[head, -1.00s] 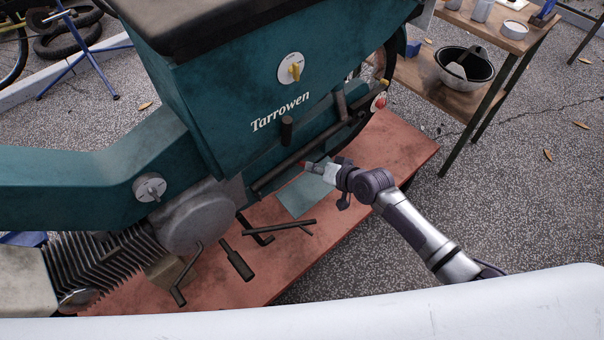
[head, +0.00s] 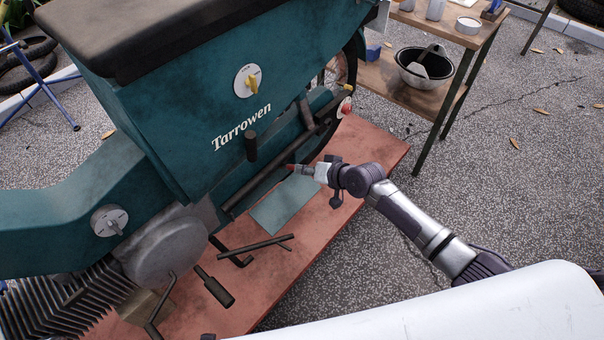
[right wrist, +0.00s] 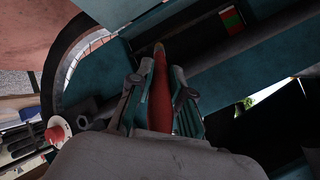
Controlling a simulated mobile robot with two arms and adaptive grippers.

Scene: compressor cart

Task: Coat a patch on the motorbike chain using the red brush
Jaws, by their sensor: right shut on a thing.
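The teal motorbike (head: 190,150), lettered "Tarrowen", fills the left of the head view. My right gripper (head: 303,171) is at its lower flank, above the red bench. In the right wrist view, my right gripper (right wrist: 160,97) is shut on the red brush (right wrist: 159,92). The brush's pale tip points away toward a dark recess in the teal body. A small red bit of the brush (head: 291,167) shows at the fingertips in the head view. I cannot make out the chain for certain, nor whether the brush touches anything. My left gripper is not in view.
A red bench (head: 370,150) lies under the motorbike, with a grey-green sheet (head: 284,208) and dark rods (head: 262,244) on it. A wooden shelf table (head: 465,45) with a black bowl (head: 424,68) stands at the back right. Open paving lies to the right.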

